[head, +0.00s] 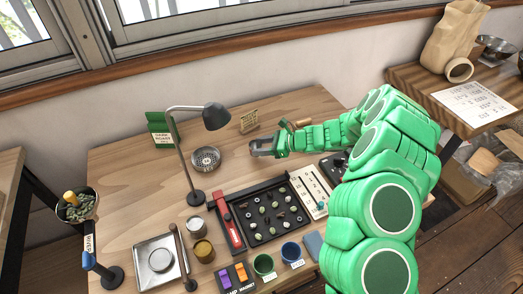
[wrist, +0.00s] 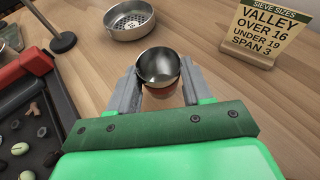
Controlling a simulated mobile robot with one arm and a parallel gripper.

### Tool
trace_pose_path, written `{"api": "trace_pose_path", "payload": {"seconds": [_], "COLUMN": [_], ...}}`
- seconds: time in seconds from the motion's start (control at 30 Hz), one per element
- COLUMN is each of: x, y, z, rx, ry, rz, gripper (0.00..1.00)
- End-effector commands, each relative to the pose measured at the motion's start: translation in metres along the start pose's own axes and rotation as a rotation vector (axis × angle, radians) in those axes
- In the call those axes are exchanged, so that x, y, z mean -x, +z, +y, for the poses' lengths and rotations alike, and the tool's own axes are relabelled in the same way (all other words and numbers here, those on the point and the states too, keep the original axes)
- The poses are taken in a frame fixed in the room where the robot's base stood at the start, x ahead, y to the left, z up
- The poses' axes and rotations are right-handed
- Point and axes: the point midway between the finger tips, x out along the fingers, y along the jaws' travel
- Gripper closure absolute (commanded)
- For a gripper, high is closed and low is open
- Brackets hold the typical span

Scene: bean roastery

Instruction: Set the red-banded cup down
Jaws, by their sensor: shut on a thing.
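The red-banded cup (wrist: 157,68) is a small metal cup with an orange-red band low on its side, seen in the wrist view. My gripper (wrist: 158,82) is shut on it, one grey finger on each side. The cup looks roughly upright with its mouth facing up, and its inside looks empty. In the head view my gripper (head: 262,147) is over the back right part of the wooden table (head: 125,205). The cup is hard to make out there. I cannot tell whether its base touches the table.
A perforated metal sieve (head: 206,158) and a black lamp (head: 196,197) stand left of my gripper. A sieve-size sign (head: 249,121) stands behind it. Bare wood surrounds the gripper.

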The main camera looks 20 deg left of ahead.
Motion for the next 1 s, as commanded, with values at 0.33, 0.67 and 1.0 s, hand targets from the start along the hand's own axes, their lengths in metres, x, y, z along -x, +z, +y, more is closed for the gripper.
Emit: {"api": "trace_pose_path", "payload": {"seconds": [0.33,0.67,1.0], "x": [-0.009,-0.009,-0.009], "y": [-0.021,-0.023,-0.022], "z": [0.002,0.002,0.002], "rx": [-0.001,-0.001,-0.001], "ry": [0.0,0.0,-0.001], "rz": [-0.001,-0.001,-0.001], "gripper": [0.8,0.43,0.25]}}
